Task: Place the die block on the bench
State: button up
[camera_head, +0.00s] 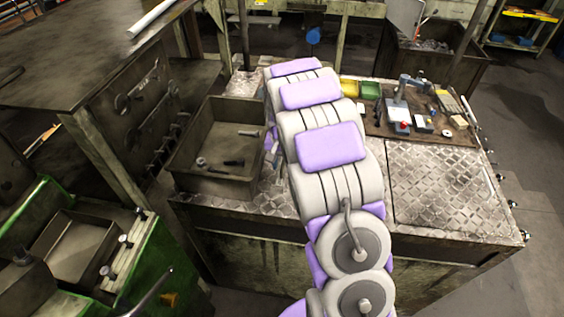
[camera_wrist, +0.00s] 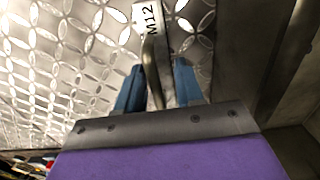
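My gripper (camera_wrist: 159,92) shows in the wrist view with a blue finger on each side of a narrow metal piece, which I take for the die block (camera_wrist: 155,68). A white label reading "M12" is at its far end. The fingers appear closed on it. Behind it is the diamond-plate top of the bench (camera_head: 440,185). I cannot tell whether the block touches the plate. In the head view my arm hides the block and most of the gripper, which is just right of a metal bin.
The open metal bin (camera_head: 213,182) holds a few small parts; a dark wall also fills the wrist view's right side. A brown board (camera_head: 425,130) with tools, and yellow and green small bins (camera_head: 370,90), lie at the back right. The bench's front right is clear.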

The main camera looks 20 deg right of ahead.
jog(key=shift+o, duration=1.3)
notch_tip(320, 180, up, 12)
jog(key=p, duration=0.2)
jog(key=s+a+r+n, duration=0.1)
jog(key=s+a+r, duration=0.25)
jog(key=s, duration=0.55)
jog(key=s+a+r+n, duration=0.25)
jog(key=s+a, duration=0.25)
jog(key=s, duration=0.4)
jog(key=s+a+n, duration=0.1)
jog(key=s+a, duration=0.1)
jog(key=s, duration=0.8)
jog(key=s+a+n+g, duration=0.1)
jog(key=s+a+n, duration=0.1)
jog(key=s, duration=0.8)
jog(key=shift+s+a+f+g, duration=0.25)
jog(key=shift+s+f+g, duration=0.05)
